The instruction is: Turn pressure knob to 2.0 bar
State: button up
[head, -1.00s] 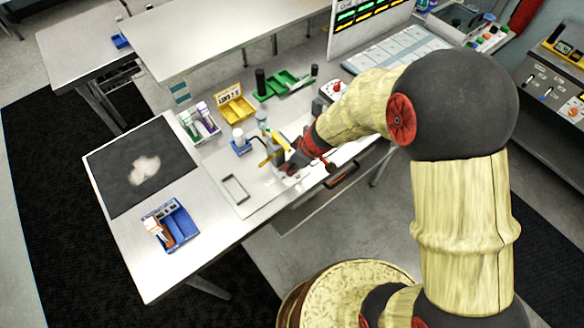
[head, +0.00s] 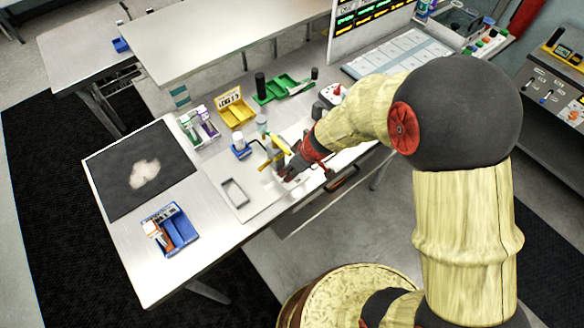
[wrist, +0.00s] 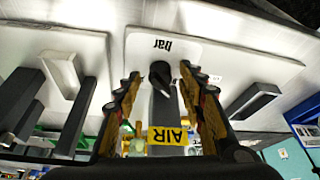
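The pressure knob (wrist: 160,74) shows in the wrist view as a dark round-ended piece in front of a pale plate (wrist: 200,52) with "bar" printed upside down. My gripper (wrist: 159,76) is open, with one finger on each side of the knob; gaps show between fingers and knob. A yellow AIR label (wrist: 167,136) is nearer the camera, between the fingers. In the head view my gripper (head: 286,172) is low over the table beside a yellow-and-grey fixture (head: 279,150). The knob is hidden there, and its pointer and scale cannot be read.
A dark bar (wrist: 252,99) stands out to the right in the wrist view, and grey posts (wrist: 80,115) to the left. On the table are a blue tray (head: 181,232), a yellow holder (head: 236,112), a green tray (head: 283,88) and a dark mat (head: 110,180).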

jog(key=v, duration=1.2)
